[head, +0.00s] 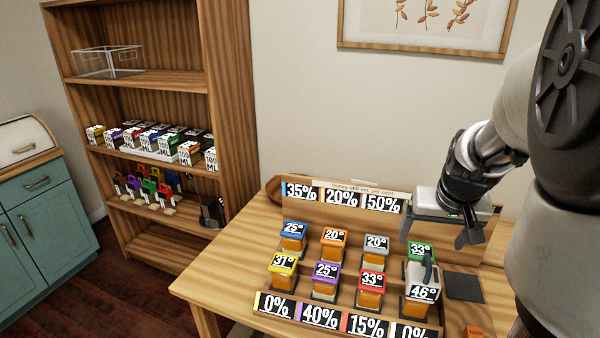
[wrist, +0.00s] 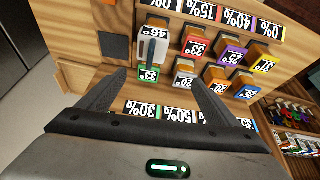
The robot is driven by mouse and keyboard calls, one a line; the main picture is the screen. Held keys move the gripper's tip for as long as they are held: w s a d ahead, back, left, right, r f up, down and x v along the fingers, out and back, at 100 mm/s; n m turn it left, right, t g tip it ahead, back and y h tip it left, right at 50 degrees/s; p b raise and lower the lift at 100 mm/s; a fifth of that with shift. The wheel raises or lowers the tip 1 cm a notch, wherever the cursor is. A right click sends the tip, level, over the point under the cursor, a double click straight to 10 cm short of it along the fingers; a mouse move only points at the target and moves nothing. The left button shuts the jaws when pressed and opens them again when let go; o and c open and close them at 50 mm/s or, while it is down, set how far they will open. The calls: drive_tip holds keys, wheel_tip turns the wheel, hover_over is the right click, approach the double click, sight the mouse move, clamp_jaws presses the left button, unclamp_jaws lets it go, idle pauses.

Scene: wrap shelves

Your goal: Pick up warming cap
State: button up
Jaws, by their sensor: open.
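The grey-white cap with an upright dark handle (head: 416,272), apparently the warming cap, sits on a jar labelled 46° at the front right of the stepped jar rack (head: 345,258). It also shows in the wrist view (wrist: 152,50), close to the green-capped 33° jar (wrist: 149,72). My gripper (head: 433,240) is open and empty, above and behind the cap, with its fingers pointing down. In the wrist view my gripper (wrist: 157,80) has its fingers spread, with the cap ahead between their lines. Nothing touches the cap that I can see.
Several amber jars with coloured caps, such as the red 33° jar (head: 371,282), stand close to its left. A dark square pad (head: 463,287) lies to its right. Percent labels line the rack's front and back. A wooden shelf (head: 150,78) stands at left.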

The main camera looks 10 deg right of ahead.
sight(422, 272)
drive_tip(key=shift+m, duration=0.3)
drive_tip(key=x, duration=0.4)
drive_tip(key=s+x, duration=0.1)
drive_tip(key=x, duration=0.3)
drive_tip(key=d+b+x, duration=0.1)
drive_tip(key=x, duration=0.4)
drive_tip(key=shift+s+f, duration=0.3)
drive_tip(key=shift+s, duration=0.05)
drive_tip(key=f, duration=0.2)
drive_tip(key=d+f, duration=0.1)
drive_tip(key=f, duration=0.1)
drive_tip(key=shift+w, duration=0.3)
drive_tip(key=shift+w+d+f, duration=0.15)
drive_tip(key=shift+w+f, duration=0.05)
drive_tip(key=shift+f, duration=0.3)
drive_tip(key=c, duration=1.4)
drive_tip(key=shift+r, duration=0.1)
drive_tip(key=shift+c, duration=0.2)
